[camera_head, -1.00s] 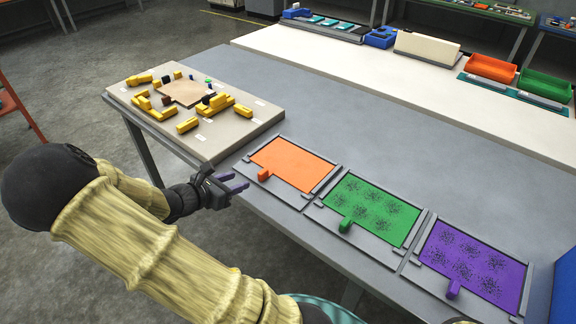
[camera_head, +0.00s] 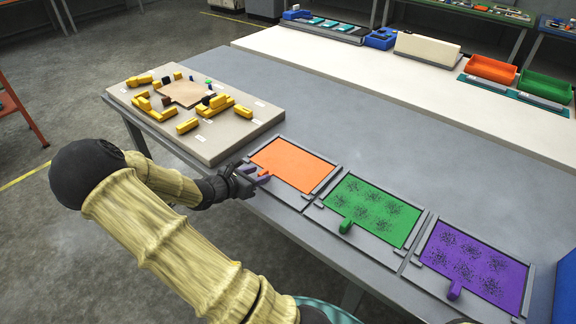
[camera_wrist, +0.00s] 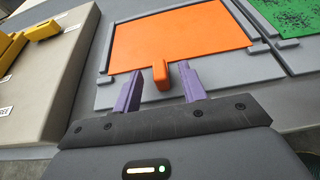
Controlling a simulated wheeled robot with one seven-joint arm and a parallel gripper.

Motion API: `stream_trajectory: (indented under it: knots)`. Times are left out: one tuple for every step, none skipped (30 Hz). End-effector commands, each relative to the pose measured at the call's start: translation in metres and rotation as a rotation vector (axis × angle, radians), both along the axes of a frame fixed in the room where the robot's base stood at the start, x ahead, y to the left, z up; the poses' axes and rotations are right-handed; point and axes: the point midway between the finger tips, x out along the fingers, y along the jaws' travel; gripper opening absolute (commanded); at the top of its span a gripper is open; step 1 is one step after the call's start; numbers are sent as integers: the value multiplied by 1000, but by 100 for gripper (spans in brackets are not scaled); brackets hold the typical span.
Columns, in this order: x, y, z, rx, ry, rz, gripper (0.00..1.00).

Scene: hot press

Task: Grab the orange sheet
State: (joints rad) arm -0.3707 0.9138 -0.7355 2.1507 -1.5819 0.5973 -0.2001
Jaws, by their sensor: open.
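The orange sheet (camera_head: 293,165) lies flat in a grey tray (camera_head: 330,185) on the table, the leftmost of three sheets. A small orange tab handle sticks out from its near edge. In the wrist view the sheet (camera_wrist: 180,38) fills the upper middle, with its tab (camera_wrist: 160,74) pointing toward me. My gripper (camera_head: 262,178) is open at the near edge of the tray. In the wrist view its two purple fingers (camera_wrist: 160,84) stand on either side of the tab, with gaps showing. In the head view the gripper hides part of the tab.
A green speckled sheet (camera_head: 371,208) and a purple speckled sheet (camera_head: 474,262) lie in trays to the right. A raised beige board (camera_head: 235,140) with yellow fixtures stands at left. The table behind the trays is clear.

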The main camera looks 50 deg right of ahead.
Motion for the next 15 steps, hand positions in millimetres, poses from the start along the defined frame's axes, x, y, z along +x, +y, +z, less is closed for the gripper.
stream_trajectory:
  knots:
    - [0,-8,-4,-1,1,-4,42]
    - [1,-13,-6,-1,1,-4,42]
    - [1,-19,-9,-2,3,-4,42]
    - [2,-22,-10,-2,1,-4,42]
    - [2,-26,-12,-2,0,-4,42]
    - [2,-30,-13,-1,1,-2,42]
    - [3,-32,-14,-1,1,-2,42]
    - [3,-33,-15,0,-1,-1,42]
    - [3,-34,-15,0,-1,-1,42]
    - [3,-34,-15,0,-1,0,42]
    - [3,-34,-15,0,-1,0,42]
    - [3,-34,-15,0,-1,0,42]
    - [3,-34,-15,0,-1,0,42]
    - [3,-34,-15,0,-1,0,42]
    - [3,-34,-15,0,-1,0,42]
